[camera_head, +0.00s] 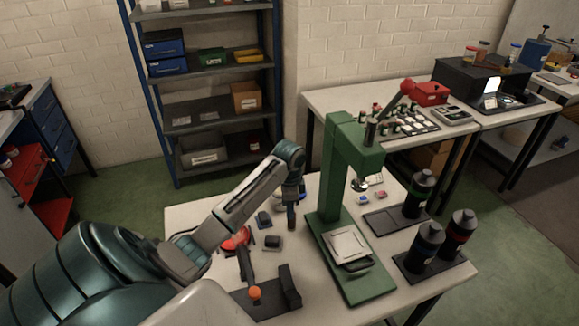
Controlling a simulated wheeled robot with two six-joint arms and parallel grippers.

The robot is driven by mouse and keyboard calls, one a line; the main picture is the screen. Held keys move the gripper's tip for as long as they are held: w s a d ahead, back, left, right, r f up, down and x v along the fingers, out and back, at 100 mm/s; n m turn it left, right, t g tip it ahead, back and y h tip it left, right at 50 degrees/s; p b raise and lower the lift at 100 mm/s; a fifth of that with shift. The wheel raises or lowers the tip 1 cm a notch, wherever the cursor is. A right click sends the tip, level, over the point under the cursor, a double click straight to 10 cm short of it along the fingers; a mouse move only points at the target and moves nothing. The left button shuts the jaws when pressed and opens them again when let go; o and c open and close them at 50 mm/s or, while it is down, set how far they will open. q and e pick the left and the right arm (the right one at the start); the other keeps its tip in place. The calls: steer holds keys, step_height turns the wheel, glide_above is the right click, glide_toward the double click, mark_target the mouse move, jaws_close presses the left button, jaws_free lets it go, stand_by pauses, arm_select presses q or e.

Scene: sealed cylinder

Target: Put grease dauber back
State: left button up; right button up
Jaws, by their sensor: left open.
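My left arm reaches in from the left over the white-topped table (330,195). My left gripper (291,203) points down over the table, left of the green press, and is open. A small dark, brownish upright piece (291,220) shows right below it; I cannot tell whether this is the grease dauber or part of the gripper. A red round thing (232,243) lies partly hidden by my arm. A dark stick with an orange ball end (255,292) lies near a black angled stand (288,287). I cannot clearly identify the dauber. My right gripper is not in view.
The green press (327,210) stands mid-table with a light plate on its base. Dark bottles (427,240) stand on trays at the right. Small dark blocks (272,242) lie near the gripper. A shelf rack (205,90) and another table (340,100) stand behind.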

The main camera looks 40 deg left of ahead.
arm_select(q)
step_height(320, 180, up, 4)
steer(key=shift+r+b, duration=0.1)
steer(key=shift+b, duration=0.3)
steer(key=shift+r, duration=0.4)
